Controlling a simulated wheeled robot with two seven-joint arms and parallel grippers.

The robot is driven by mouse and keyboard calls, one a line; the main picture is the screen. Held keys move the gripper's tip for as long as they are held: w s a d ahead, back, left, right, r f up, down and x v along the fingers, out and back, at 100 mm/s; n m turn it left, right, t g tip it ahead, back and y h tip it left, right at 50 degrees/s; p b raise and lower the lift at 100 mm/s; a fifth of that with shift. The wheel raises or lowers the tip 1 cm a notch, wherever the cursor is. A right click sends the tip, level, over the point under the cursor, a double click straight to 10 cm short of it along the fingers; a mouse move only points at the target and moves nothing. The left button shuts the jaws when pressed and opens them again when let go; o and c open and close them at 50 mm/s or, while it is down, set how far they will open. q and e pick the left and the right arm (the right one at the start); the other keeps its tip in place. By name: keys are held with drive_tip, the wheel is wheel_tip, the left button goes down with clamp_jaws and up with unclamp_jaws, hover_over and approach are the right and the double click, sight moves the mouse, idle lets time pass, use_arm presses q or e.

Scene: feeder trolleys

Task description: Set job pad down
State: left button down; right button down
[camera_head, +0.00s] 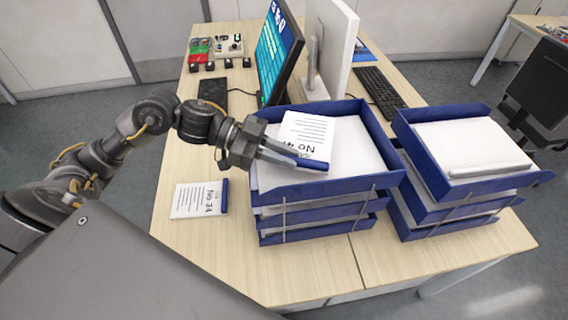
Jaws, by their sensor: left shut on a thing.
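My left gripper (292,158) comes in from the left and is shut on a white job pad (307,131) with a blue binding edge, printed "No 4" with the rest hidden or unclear. The pad is over the top tray of the left blue tray stack (330,188), above white paper (352,150). I cannot tell whether the pad touches the paper. Another job pad (197,200), printed "No 34", lies flat on the table left of the stack. My right gripper is not in view.
The wooden table (200,256) also holds a right blue tray stack (440,190), two monitors back to back (277,52), keyboards (380,92) and a small device with coloured parts (200,48). The table's front left is clear. A dark chair (540,90) stands at the right.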

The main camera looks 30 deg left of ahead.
use_arm(q)
drive_tip(key=f, duration=0.3)
drive_tip(key=shift+w+a+f+p, duration=0.1)
drive_tip(key=shift+w+p, duration=0.1)
drive_tip(key=shift+p, duration=0.15)
drive_tip(key=shift+f, duration=0.25)
drive_tip(key=shift+f, duration=0.1)
drive_tip(key=c, duration=1.4)
unclamp_jaws()
drive_tip(key=shift+o, duration=0.2)
drive_tip(key=b+v, duration=0.3)
drive_tip(key=v, duration=0.9)
drive_tip(key=shift+r, duration=0.25)
